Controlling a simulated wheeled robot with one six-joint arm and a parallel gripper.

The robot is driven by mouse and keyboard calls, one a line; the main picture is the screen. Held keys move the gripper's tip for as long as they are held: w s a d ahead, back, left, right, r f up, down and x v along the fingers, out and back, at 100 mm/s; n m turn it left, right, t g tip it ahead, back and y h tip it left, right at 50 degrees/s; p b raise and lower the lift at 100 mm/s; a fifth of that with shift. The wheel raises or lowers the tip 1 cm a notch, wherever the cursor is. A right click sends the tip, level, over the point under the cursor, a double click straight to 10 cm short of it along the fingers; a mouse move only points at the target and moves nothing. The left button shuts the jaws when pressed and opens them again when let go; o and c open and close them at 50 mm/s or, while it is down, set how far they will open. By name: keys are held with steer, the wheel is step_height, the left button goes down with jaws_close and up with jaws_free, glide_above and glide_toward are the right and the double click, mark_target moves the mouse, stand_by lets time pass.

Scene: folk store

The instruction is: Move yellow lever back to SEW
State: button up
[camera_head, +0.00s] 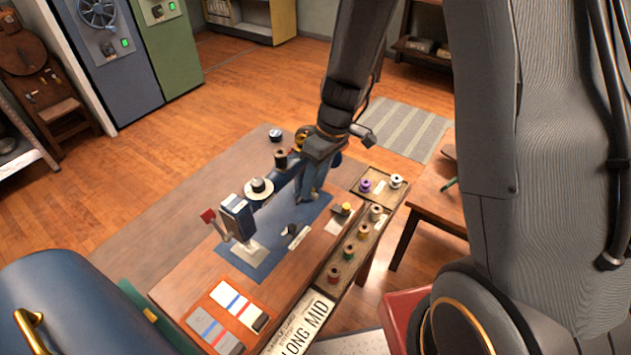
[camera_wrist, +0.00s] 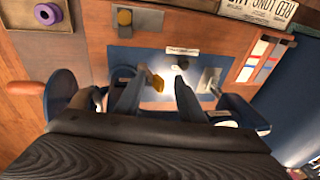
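The yellow lever (camera_wrist: 158,83) shows in the wrist view as a small yellow tab low on the blue sewing machine area. It lies between the fingers of my gripper (camera_wrist: 161,78), close to the left finger. I cannot tell whether that finger touches it. The fingers are apart, so my gripper is open. A small white label (camera_wrist: 182,51) sits just beyond the lever; its words are too small to read. In the head view my gripper (camera_head: 308,192) reaches down over the blue plate, and the lever is not clearly visible there.
A square plate with a yellow knob (camera_wrist: 125,18) is beyond the lever. The machine's needle end (camera_head: 236,218) stands left of my gripper, with a red-tipped arm.

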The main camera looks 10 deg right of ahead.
steer(key=shift+w+d+r, duration=0.2)
steer(key=shift+w+d, duration=0.65)
steer(key=shift+w, duration=0.05)
steer(key=shift+w+d+f+b, duration=0.2)
steer(key=shift+w+d+b, duration=0.3)
steer(key=shift+w+d, duration=0.05)
steer(key=shift+w+d+f+b, duration=0.15)
steer(key=shift+w+d+b, duration=0.35)
steer(key=shift+w+d, duration=0.05)
steer(key=shift+a+r, duration=0.15)
steer(key=shift+s+a+r, duration=0.1)
steer(key=shift+a+r, duration=0.05)
steer(key=shift+a, duration=0.05)
stand_by(0.3)
